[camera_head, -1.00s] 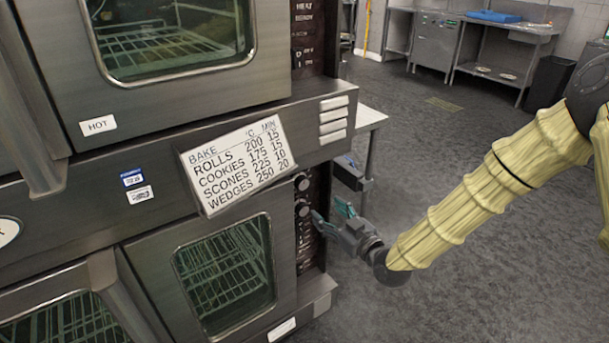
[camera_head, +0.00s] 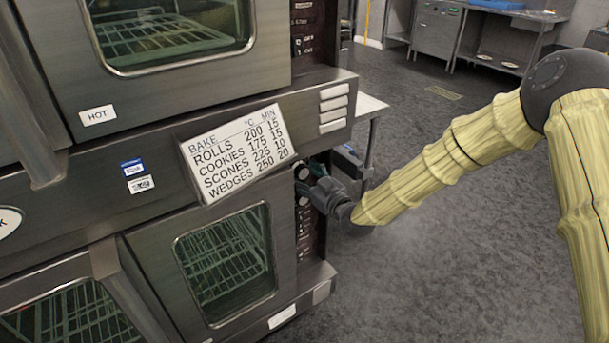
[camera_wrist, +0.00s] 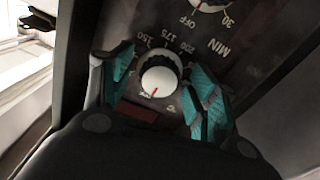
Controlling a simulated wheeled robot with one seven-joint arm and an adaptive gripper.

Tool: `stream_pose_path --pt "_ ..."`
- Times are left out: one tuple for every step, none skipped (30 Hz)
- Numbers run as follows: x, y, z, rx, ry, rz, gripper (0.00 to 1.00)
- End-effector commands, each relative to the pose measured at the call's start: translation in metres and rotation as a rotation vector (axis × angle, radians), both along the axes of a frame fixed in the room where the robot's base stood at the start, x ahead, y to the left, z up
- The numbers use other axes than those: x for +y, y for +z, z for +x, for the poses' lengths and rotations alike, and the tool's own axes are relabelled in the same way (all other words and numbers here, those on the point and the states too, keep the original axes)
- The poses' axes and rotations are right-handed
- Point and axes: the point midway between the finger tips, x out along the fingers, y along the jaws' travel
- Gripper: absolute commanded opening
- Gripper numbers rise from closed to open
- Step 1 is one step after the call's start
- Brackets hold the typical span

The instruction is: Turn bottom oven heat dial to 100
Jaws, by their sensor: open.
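The heat dial of the bottom oven (camera_wrist: 160,74) is a round knob with a white face and dark ridged rim. It sits in the middle of the wrist view, with 150, 175 and 200 printed around its upper side. Its red mark points down in that view; the number there is unreadable. My gripper (camera_wrist: 163,66) is open, with one teal finger on each side of the dial; I cannot tell whether they touch it. In the head view my gripper (camera_head: 311,178) is at the upper knob on the bottom oven's control strip, partly hiding it.
A second dial (camera_wrist: 209,4) marked OFF, 30 and MIN lies beside the heat dial. The bottom oven door (camera_head: 290,250) is left of the strip. A bake chart (camera_head: 234,150) hangs just above. A metal side table (camera_head: 370,106) stands behind; open floor lies right.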

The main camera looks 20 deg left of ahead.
Motion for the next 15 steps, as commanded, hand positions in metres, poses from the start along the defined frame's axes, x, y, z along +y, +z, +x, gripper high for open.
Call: stream_pose_path --pt "0.0015 0.0001 0.0012 0.0 0.0 0.0 0.59" --pt "0.0019 0.0002 0.0016 0.0 0.0 0.0 0.59" --pt "0.0023 0.0002 0.0019 0.0 0.0 0.0 0.59" --pt "0.0025 0.0002 0.002 0.0 0.0 0.0 0.59" --pt "0.0026 0.0002 0.0021 0.0 0.0 0.0 0.59" --pt "0.0026 0.0002 0.0021 0.0 0.0 0.0 0.59" --pt "0.0025 0.0002 0.0019 0.0 0.0 0.0 0.59" --pt "0.0025 0.0002 0.002 0.0 0.0 0.0 0.59" --pt "0.0024 0.0002 0.002 0.0 0.0 0.0 0.59" --pt "0.0024 0.0002 0.002 0.0 0.0 0.0 0.59" --pt "0.0024 0.0002 0.002 0.0 0.0 0.0 0.54" --pt "0.0023 0.0002 0.0019 0.0 0.0 0.0 0.46" --pt "0.0023 0.0002 0.0019 0.0 0.0 0.0 0.41" --pt "0.0023 0.0002 0.0019 0.0 0.0 0.0 0.35" --pt "0.0023 0.0002 0.0018 0.0 0.0 0.0 0.28"
